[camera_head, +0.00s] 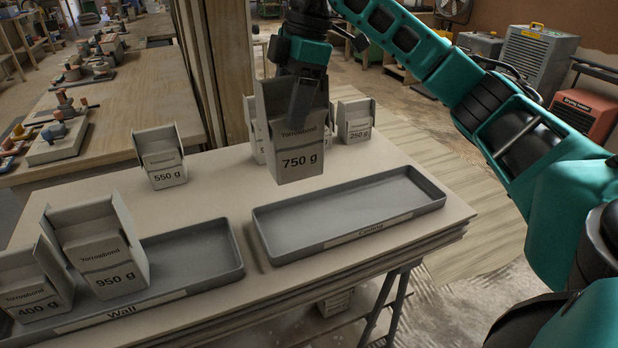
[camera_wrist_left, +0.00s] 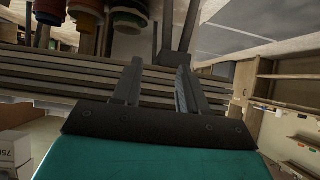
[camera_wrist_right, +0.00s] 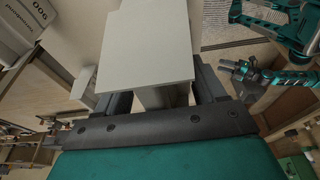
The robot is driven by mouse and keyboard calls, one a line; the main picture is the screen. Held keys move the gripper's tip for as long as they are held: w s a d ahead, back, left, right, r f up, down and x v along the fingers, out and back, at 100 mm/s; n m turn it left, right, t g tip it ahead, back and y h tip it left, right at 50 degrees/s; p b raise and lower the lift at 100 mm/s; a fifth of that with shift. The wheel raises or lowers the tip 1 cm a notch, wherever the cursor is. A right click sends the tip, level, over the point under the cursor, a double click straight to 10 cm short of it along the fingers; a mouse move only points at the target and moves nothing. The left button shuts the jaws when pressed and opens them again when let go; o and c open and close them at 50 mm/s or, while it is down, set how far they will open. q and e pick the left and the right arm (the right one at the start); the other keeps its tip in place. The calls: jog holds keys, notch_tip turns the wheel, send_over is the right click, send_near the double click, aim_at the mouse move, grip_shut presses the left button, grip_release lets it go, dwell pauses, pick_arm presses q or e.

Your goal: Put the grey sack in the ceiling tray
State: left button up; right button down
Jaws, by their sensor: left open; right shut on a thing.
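My right gripper (camera_head: 303,105) is shut on a grey sack (camera_head: 299,166) marked 750 g, box-shaped with a raised back flap. It holds the sack upright, apparently above the table just behind the ceiling tray. The grey ceiling tray (camera_head: 426,200), labelled Ceiling, is empty at the right of the table. In the right wrist view the sack's pale panel (camera_wrist_right: 145,50) fills the space ahead of the gripper (camera_wrist_right: 160,92). My left gripper (camera_wrist_left: 157,75) is open and empty in the left wrist view; the head view does not show it.
The wall tray (camera_head: 208,268) holds sacks marked 950 g (camera_head: 110,268) and 400 g (camera_head: 30,300); its right part is bare. Sacks marked 550 g (camera_head: 163,170) and 250 g (camera_head: 355,125) stand at the back, with another partly hidden behind the held sack.

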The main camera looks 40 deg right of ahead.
pick_arm(q)
jog(key=shift+w+d+f+b, duration=0.15)
jog(key=shift+w+d+b, duration=0.25)
jog(key=shift+d+b, duration=0.5)
pick_arm(e)
notch_tip(320, 180, down, 15)
jog(key=shift+f, duration=0.15)
pick_arm(q)
jog(key=shift+a, duration=0.2)
pick_arm(e)
jog(key=shift+f, duration=0.1)
jog(key=shift+c, duration=2.4)
grip_release()
jog(key=shift+f, duration=0.1)
jog(key=o, duration=0.4)
pick_arm(q)
jog(key=shift+a+f, duration=0.1)
jog(key=shift+f, duration=0.1)
